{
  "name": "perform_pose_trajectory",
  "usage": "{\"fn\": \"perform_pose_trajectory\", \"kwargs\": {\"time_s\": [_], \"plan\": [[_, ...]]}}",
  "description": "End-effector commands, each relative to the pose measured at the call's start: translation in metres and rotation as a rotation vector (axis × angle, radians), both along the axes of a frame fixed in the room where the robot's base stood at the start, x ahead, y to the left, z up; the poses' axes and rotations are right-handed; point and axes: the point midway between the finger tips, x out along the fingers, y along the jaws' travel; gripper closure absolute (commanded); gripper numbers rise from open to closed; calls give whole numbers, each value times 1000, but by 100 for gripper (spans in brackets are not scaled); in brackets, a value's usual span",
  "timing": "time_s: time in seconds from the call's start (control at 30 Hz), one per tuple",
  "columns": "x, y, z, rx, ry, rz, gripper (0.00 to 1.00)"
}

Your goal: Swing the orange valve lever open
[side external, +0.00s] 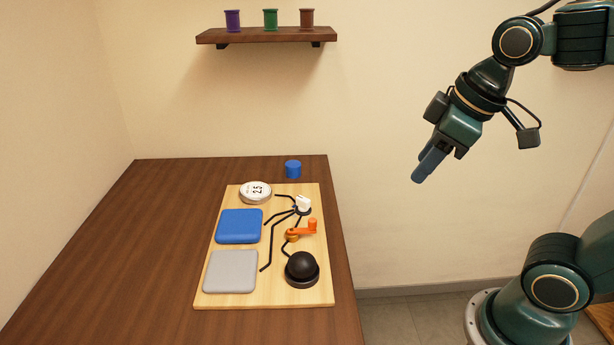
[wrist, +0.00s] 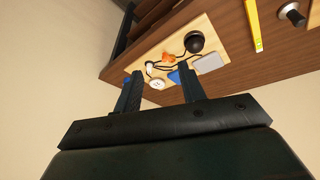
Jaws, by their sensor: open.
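The orange valve lever (side external: 304,228) sits on the right half of a light wooden board (side external: 268,272), its handle pointing right, with an orange-brown pivot at its left end. It also shows small in the wrist view (wrist: 169,57). My gripper (side external: 420,178) is up in the air to the right of the table, well apart from the lever. In the wrist view its two fingers (wrist: 160,88) are spread with nothing between them; the board lies far beyond them.
The board also carries a black dome (side external: 302,267), blue pad (side external: 239,226), grey pad (side external: 231,271), round gauge (side external: 256,192), white knob (side external: 303,204) and black tubes. A blue cylinder (side external: 293,169) stands behind it. A shelf (side external: 266,36) holds three spools. The table's left side is clear.

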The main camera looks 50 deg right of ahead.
Motion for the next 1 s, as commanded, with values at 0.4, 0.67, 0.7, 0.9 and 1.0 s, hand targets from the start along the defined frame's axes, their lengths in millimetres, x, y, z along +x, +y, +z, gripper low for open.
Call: {"fn": "perform_pose_trajectory", "kwargs": {"time_s": [0.4, 0.67, 0.7, 0.9, 1.0], "plan": [[77, 6, -3, -140, 140, 420, 60], [126, 12, -20, -201, 216, 695, 60], [133, 13, -24, -208, 229, 736, 60], [169, 17, -46, -238, 281, 951, 60], [185, 20, -59, -247, 305, 1055, 60]]}}
